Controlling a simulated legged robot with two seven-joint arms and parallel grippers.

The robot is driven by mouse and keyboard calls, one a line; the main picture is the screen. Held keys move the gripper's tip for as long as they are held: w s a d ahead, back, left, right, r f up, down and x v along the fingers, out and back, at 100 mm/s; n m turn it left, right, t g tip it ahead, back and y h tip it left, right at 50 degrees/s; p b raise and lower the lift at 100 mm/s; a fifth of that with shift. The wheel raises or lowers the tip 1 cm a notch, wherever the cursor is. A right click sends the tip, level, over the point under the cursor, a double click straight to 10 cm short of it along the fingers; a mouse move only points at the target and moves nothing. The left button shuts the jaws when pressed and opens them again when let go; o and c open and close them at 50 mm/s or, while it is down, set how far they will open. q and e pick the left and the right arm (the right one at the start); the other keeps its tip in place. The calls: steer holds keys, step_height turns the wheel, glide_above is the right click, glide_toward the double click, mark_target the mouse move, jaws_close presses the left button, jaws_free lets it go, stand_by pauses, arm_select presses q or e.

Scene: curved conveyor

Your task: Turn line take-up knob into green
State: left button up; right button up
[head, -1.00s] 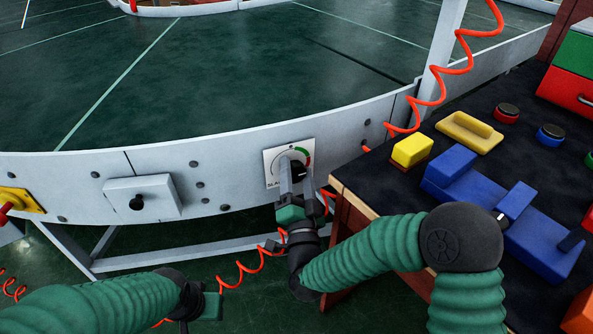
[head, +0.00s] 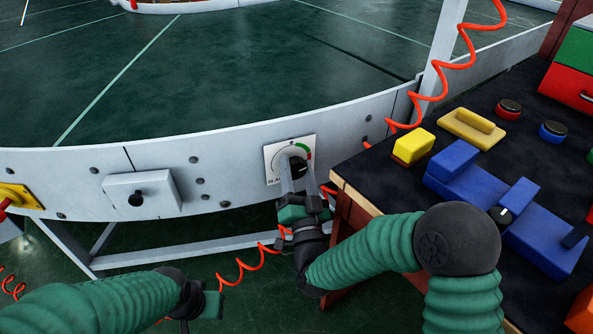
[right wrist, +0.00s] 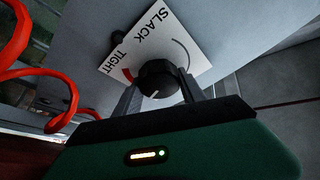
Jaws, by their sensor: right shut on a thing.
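The black take-up knob (head: 298,169) sits on a white dial plate (head: 270,156) on the conveyor's grey side wall. The plate has a grey arc with a green part at upper right, then a red part. My right gripper (head: 297,177) is shut on the knob, one finger on each side. In the right wrist view, the knob (right wrist: 158,80) is between the fingers (right wrist: 160,90), with SLACK and TIGHT on the plate (right wrist: 150,42). Its white mark faces the gripper body; the green part is hidden there. My left gripper (head: 211,306) is low at left, jaws unclear.
A grey box with a black knob (head: 136,199) is on the wall to the left. A table (head: 390,185) with yellow and blue blocks and round buttons stands close on the right. A coiled red cable (head: 240,272) hangs below the dial.

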steer(key=n+y, duration=0.2)
steer(key=n, duration=0.2)
steer(key=n+y+b, duration=0.1)
steer(key=n+y, duration=0.1)
steer(key=n, duration=0.2)
steer(key=shift+f+g, duration=0.15)
steer(key=shift+g, duration=0.15)
steer(key=shift+a+n+y, duration=0.1)
steer(key=shift+n+y, duration=0.2)
steer(key=shift+n, duration=0.1)
steer(key=o, duration=1.4)
steer(key=shift+c, duration=0.2)
